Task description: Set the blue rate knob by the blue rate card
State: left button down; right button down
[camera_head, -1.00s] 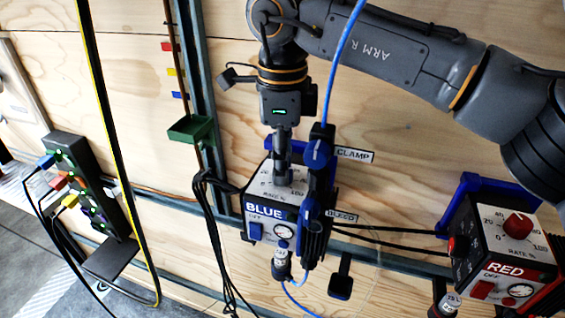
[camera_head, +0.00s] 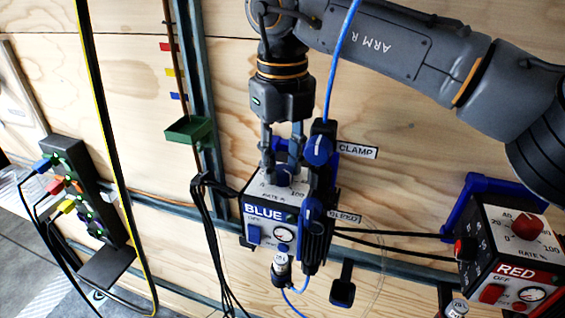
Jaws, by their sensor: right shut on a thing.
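The blue pump box (camera_head: 257,191), labelled BLUE, is fixed to the wood wall at the centre. Its rate knob (camera_head: 285,176) is on the sloped white top dial and is partly covered by my right gripper. My right gripper (camera_head: 283,172) comes down from above, with one finger on each side of the knob, shut on it. The dial marks are mostly hidden, and I cannot read the knob's setting. I cannot make out a blue rate card with readable writing. My left gripper is not in view.
Blue CLAMP (camera_head: 318,150) and BLEED (camera_head: 313,212) levers stand just right of the knob. A RED pump box (camera_head: 515,270) is at lower right. A green tray (camera_head: 188,131) and small coloured tabs (camera_head: 172,72) are on the left. Dark cables hang nearby.

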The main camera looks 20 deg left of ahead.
aim_at(282, 169)
jog(key=shift+m, duration=0.9)
jog(key=c, duration=1)
grip_release()
notch_tip(282, 169, up, 12)
